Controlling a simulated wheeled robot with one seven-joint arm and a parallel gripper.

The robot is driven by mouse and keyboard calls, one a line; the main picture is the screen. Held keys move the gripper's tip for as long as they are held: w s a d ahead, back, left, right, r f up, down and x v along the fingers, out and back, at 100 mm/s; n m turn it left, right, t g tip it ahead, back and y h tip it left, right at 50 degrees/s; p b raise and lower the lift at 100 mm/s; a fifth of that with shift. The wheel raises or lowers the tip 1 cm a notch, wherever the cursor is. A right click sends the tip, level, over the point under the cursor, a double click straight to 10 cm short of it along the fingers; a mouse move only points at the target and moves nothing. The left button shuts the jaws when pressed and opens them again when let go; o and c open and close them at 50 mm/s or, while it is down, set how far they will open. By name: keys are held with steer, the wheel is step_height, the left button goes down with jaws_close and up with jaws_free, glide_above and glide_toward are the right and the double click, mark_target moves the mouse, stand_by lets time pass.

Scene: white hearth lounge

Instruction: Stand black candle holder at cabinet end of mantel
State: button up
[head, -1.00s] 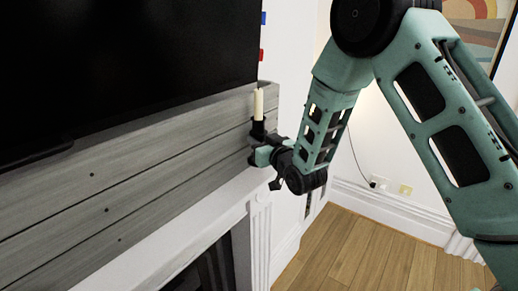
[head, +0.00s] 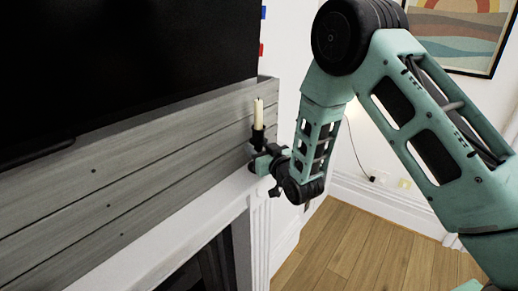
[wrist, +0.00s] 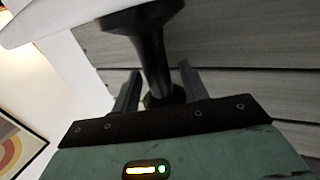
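The black candle holder (head: 258,136) carries a cream candle (head: 258,113) and looks upright over the far end of the white mantel (head: 215,200). Whether the base touches the mantel is hard to tell.
Grey plank cladding (head: 130,170) rises behind the mantel, with a large black screen (head: 120,60) above. The mantel to the left of the holder is clear. The fireplace opening (head: 205,268) is below. A framed picture (head: 460,30) hangs at right.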

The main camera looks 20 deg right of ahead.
steer(key=shift+r, duration=0.15)
steer(key=b+v, duration=0.5)
steer(key=v, duration=0.7)
steer(key=s+a+f+n+g, duration=0.2)
steer(key=s+a+f+g, duration=0.1)
steer(key=s+a+g, duration=0.7)
steer(key=s+d+r+n+g+h, duration=0.1)
steer(key=s+r+n+g+h, duration=0.2)
steer(key=s, duration=1.7)
steer(key=g, duration=0.4)
steer(key=shift+s+d+g, duration=0.2)
steer(key=shift+s+g, duration=0.1)
step_height(320, 180, down, 3)
steer(key=b, duration=0.2)
steer(key=shift+b, duration=0.3)
